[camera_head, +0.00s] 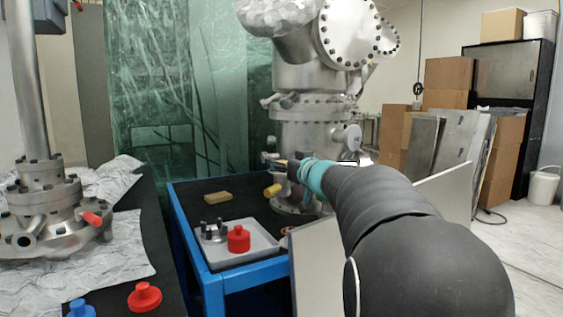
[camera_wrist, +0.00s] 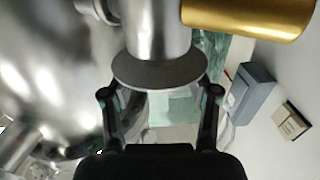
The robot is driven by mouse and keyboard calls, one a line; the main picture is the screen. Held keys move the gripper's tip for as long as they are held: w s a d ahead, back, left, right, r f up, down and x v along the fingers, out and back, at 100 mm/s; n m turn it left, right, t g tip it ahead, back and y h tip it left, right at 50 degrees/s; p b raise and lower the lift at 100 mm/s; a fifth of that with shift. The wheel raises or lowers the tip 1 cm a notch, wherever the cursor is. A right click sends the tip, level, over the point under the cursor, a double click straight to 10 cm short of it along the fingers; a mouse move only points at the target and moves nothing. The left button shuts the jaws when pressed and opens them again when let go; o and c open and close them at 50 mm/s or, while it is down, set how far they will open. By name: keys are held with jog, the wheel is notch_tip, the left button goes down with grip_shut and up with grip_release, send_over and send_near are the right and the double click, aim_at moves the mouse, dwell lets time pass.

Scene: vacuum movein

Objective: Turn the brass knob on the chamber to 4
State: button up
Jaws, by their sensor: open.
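The steel chamber (camera_head: 310,135) stands at the back of the blue-framed cart. The brass knob (camera_head: 272,190) sticks out of its lower left side, just left of my gripper. In the wrist view the brass knob (camera_wrist: 245,18) is a smooth gold cylinder at the upper right, beyond my right finger and outside the jaws. My gripper (camera_wrist: 160,95) is open and empty. A steel stub with a grey round end (camera_wrist: 160,70) shows ahead, between and beyond the fingertips. I cannot tell whether they touch it. No scale or number is readable in either view.
A foil-covered bench with a steel column (camera_head: 45,200) stands left.

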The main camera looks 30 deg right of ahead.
grip_shut()
jog(key=shift+a+f+h+b, duration=0.1)
jog(key=shift+f+h+b, duration=0.2)
jog(key=shift+b, duration=0.65)
